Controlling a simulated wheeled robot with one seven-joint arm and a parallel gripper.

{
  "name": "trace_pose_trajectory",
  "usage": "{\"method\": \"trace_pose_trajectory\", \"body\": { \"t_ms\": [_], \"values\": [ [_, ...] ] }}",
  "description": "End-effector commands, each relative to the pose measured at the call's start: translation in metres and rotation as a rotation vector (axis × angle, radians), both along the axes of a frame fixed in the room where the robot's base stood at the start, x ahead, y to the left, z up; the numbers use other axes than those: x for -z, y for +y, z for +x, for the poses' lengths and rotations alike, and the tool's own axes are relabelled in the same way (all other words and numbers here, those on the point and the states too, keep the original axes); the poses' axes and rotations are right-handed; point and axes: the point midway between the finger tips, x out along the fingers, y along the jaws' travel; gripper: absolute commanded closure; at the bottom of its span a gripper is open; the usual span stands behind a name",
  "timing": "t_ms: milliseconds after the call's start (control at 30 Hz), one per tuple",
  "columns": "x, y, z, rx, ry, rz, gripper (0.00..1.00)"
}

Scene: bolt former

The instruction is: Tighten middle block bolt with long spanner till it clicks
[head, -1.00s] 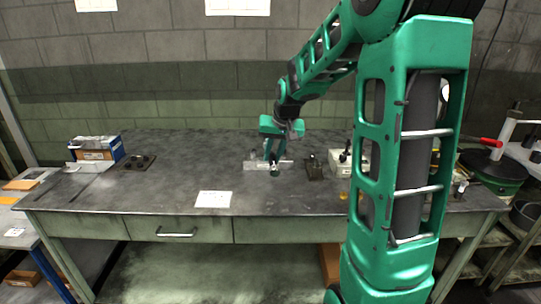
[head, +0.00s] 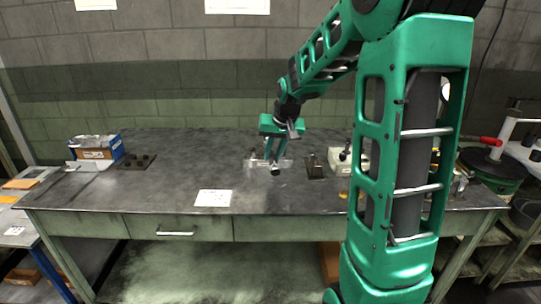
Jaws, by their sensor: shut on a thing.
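My gripper (head: 272,155) points down over the middle of the workbench. It is shut on a small, slim tool, which I take to be the long spanner (head: 275,171); its dark end shows just below the fingertips. A pale grey, low block (head: 286,164) lies on the bench at the gripper, partly hidden behind the fingers. The bolt is too small to make out, and I cannot tell whether the spanner sits on it. A dark block (head: 315,167) stands just to the right, apart from the gripper.
The grey workbench (head: 120,190) has a dark plate with studs (head: 137,161) and a blue and orange box (head: 97,148) at left. A white paper (head: 213,198) lies in front. A pale device (head: 340,160) stands right, partly behind my arm. The bench's left middle is clear.

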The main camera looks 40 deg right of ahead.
Motion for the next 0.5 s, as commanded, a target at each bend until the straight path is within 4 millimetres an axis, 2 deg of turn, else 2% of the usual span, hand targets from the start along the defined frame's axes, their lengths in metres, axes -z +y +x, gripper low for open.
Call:
{"method": "trace_pose_trajectory", "body": {
  "t_ms": [500],
  "values": [
    [0.0064, -0.0007, 0.0006, 0.000, -0.002, -0.001, 1.00]
  ]
}}
